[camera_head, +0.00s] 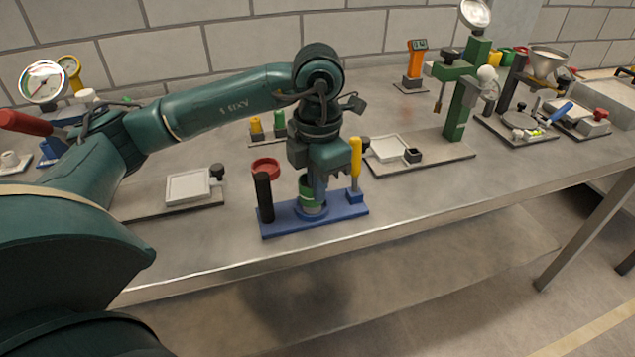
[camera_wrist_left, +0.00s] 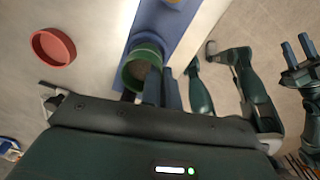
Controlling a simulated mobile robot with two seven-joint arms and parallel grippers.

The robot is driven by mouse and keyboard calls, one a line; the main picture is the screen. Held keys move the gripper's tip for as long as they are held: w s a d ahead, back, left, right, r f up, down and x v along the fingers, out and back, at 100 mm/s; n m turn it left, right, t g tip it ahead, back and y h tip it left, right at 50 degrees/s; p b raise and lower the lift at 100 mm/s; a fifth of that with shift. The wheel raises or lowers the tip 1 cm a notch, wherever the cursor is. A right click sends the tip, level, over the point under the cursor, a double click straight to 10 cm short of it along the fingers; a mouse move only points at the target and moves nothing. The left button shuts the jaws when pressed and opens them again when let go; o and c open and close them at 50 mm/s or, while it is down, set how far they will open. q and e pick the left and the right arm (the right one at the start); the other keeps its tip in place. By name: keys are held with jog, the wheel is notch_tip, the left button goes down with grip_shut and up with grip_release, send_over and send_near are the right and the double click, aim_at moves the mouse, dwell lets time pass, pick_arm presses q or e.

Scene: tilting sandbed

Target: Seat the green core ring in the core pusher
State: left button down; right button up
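The green core ring (camera_head: 306,191) is at the top of the blue round seat (camera_head: 313,208) of the core pusher; its blue base (camera_head: 285,224) lies on the bench. I cannot tell how deep the ring sits. My left gripper (camera_head: 318,196) points down at the ring, its fingers close together. In the left wrist view the ring (camera_wrist_left: 139,78) is at the fingertips of the left gripper (camera_wrist_left: 161,88), with its wall seemingly pinched between them. My right gripper (camera_wrist_left: 297,50) shows in the left wrist view, open and empty, away from the bench.
The core pusher's base also carries a black upright post (camera_head: 264,197) and a yellow handle (camera_head: 355,158). A red round dish (camera_head: 265,168) lies just behind. A white tray (camera_head: 187,188) is to the left and another white tray (camera_head: 389,147) to the right. The bench front is clear.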

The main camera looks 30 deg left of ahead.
pick_arm(q)
jog(key=shift+f+b, duration=1.05)
jog(key=shift+f, duration=0.2)
dwell(0.5)
jog(key=c, duration=2.1)
grip_release()
jog(key=o, duration=0.5)
notch_tip(320, 180, up, 13)
jog(key=shift+d+r+p, duration=0.1)
jog(key=shift+p, duration=0.75)
jog(key=shift+s, duration=0.1)
